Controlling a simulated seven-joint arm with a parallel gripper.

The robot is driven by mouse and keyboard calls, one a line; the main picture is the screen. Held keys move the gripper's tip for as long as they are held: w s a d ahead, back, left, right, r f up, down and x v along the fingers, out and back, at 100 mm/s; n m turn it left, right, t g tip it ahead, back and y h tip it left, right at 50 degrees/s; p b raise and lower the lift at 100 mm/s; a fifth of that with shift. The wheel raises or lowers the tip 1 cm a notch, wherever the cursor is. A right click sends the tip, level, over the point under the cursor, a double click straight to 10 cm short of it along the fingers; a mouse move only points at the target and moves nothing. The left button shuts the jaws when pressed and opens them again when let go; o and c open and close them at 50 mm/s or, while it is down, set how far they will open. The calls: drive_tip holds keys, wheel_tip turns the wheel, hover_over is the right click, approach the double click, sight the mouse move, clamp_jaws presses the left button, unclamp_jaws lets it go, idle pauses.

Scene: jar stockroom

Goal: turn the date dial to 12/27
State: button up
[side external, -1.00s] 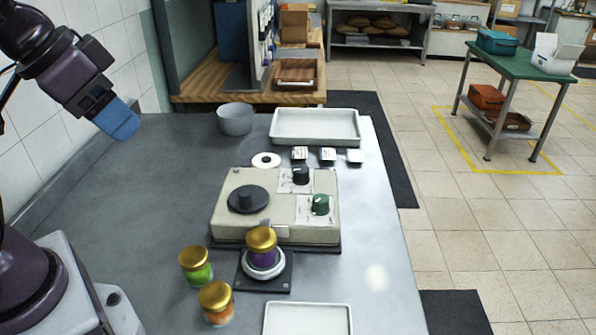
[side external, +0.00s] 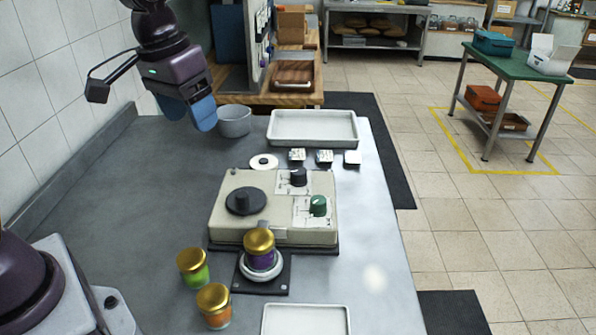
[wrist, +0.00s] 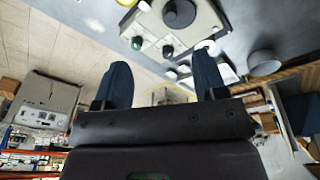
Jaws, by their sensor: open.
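A beige machine (side external: 275,228) stands on the grey bench with three dials. A large black dial (side external: 245,200) is at its left, a small black dial (side external: 298,177) at its upper right, and a green dial (side external: 318,205) at its lower right. White printed plates lie under the two small dials; their marks are too small to read, so I cannot tell which is the date dial. My gripper (side external: 188,115) is open and empty, high above the bench's back left, well away from the machine. The wrist view shows the open fingers (wrist: 160,70) with the green dial (wrist: 137,43) beyond.
A jar with a gold lid (side external: 259,241) sits on a round holder before the machine. Two more gold-lidded jars (side external: 193,266) (side external: 214,304) stand at front left. Behind are a grey bowl (side external: 234,121), a white tray (side external: 312,128) and small blocks (side external: 324,156). The bench's left side is clear.

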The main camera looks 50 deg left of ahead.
drive_tip(key=w+a+f+n+g, duration=0.15)
drive_tip(key=w+f+n, duration=0.3)
drive_tip(key=w, duration=0.55)
drive_tip(key=n, duration=1.3)
approach(298, 170)
drive_tip(key=shift+g, duration=0.25)
drive_tip(key=f, duration=1)
drive_tip(key=shift+w+d+f, duration=0.2)
drive_tip(key=c, duration=0.9)
